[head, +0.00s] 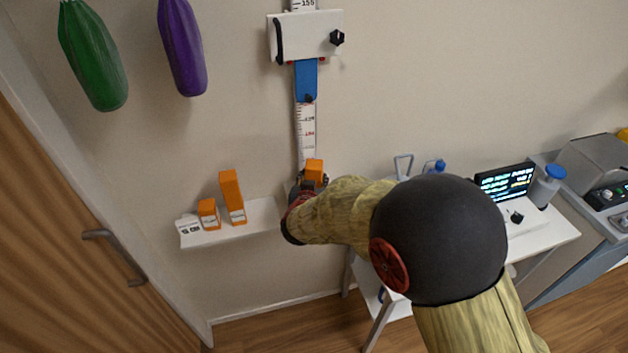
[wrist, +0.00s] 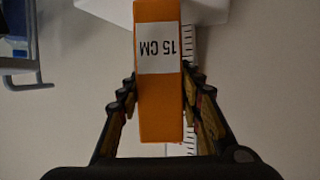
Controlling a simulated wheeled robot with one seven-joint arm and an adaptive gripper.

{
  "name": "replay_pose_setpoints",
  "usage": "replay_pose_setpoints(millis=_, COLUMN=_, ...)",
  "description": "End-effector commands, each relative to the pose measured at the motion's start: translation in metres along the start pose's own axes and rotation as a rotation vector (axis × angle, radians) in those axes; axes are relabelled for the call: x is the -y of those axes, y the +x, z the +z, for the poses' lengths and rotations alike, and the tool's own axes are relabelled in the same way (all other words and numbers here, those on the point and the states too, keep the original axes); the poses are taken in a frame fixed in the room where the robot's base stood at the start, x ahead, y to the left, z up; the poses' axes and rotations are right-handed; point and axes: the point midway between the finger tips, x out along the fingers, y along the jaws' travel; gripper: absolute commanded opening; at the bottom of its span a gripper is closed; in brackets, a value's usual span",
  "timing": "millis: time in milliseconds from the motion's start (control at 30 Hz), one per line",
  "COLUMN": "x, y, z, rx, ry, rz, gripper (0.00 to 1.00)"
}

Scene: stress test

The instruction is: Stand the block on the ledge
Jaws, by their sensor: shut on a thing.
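An orange block labelled "15 CM" (wrist: 160,95) is between the fingers of my gripper (wrist: 160,108) in the wrist view, where its label reads upside down. My gripper is shut on it. In the head view the block (head: 314,170) shows its top above my gripper (head: 306,188), in front of the wall scale. The white ledge (head: 262,214) is on the wall to the left of my gripper. A short orange block (head: 208,215) and a taller orange block (head: 231,196) stand on its left and middle. My arm hides what lies just behind the gripper.
A wall scale (head: 306,133) with a blue slider (head: 306,80) runs up the wall above my gripper. A white table (head: 545,235) with a display (head: 505,182) is to the right. A printed card (head: 189,229) is at the ledge's left end. The ledge's right part is bare.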

Motion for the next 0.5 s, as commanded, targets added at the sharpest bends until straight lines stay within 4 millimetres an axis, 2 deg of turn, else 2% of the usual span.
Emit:
replay_pose_setpoints(millis=167, x=0.0, y=0.0011, z=0.0026, rx=-0.001, ry=0.0, rz=0.0, gripper=0.0)
replay_pose_setpoints(millis=200, x=-0.0001, y=0.0012, z=0.0036, rx=0.001, ry=0.0, rz=0.0, gripper=0.37)
replay_pose_setpoints(millis=500, x=-0.0002, y=0.0009, z=0.0032, rx=0.001, ry=0.0, rz=0.0, gripper=0.54)
